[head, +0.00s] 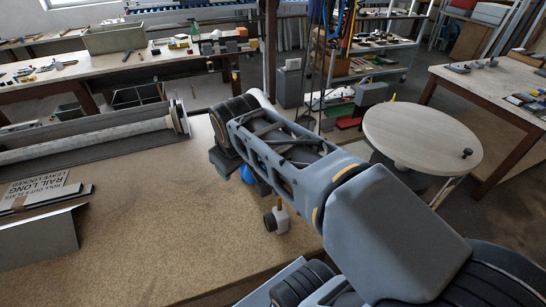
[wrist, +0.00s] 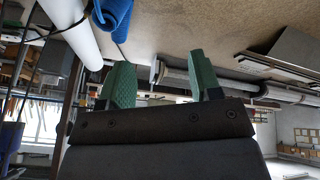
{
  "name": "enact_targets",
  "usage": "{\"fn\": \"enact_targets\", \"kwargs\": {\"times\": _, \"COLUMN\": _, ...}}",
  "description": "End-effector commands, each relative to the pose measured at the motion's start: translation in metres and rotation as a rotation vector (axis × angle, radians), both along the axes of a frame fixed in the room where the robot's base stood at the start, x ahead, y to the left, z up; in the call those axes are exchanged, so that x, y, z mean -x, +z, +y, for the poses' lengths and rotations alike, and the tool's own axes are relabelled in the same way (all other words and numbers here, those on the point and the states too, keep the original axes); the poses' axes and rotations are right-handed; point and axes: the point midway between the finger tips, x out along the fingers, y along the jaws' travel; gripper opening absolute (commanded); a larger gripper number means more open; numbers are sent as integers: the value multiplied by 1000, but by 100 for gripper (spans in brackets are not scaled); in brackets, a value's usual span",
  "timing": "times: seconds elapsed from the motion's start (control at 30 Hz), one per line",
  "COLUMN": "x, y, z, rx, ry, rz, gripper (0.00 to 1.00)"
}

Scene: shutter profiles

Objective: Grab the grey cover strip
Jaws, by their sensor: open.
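Long grey pieces lie at the left of the tan bench. A folded grey sheet piece (head: 38,243) is nearest, and thin strips (head: 45,198) lie just behind it. I cannot tell for sure which is the grey cover strip. In the wrist view the grey sheet piece (wrist: 298,46) is at the upper right, with the strips (wrist: 285,72) beside it. My gripper (wrist: 163,82) has two green fingers spread apart with nothing between them. In the head view my gripper (head: 223,166) is partly hidden by my wrist, above the bench and well right of the grey pieces.
A sign card (head: 38,184) lies by the strips. A long roller tube (head: 90,135) in a dark rail runs behind them. A blue object (head: 248,173) and a small pale bottle (head: 280,216) are near my gripper. The bench's middle (head: 150,225) is clear.

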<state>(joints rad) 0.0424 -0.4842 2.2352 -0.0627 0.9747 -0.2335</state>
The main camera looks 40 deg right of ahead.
Motion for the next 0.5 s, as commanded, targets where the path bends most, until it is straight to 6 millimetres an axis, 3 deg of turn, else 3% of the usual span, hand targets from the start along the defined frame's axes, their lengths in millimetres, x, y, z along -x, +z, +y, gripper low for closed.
{"fn": "enact_targets", "kwargs": {"times": 0.1, "x": -57, "y": -4, "z": -24, "rx": 116, "ry": 144, "rz": 85, "gripper": 58}}
{"fn": "enact_targets", "kwargs": {"times": 0.27, "x": -134, "y": -21, "z": -68, "rx": 263, "ry": 359, "rz": 221, "gripper": 58}}
{"fn": "enact_targets", "kwargs": {"times": 0.4, "x": -191, "y": -55, "z": -112, "rx": 358, "ry": 543, "rz": 349, "gripper": 58}}
{"fn": "enact_targets", "kwargs": {"times": 0.5, "x": -222, "y": -85, "z": -142, "rx": 404, "ry": 665, "rz": 438, "gripper": 58}}
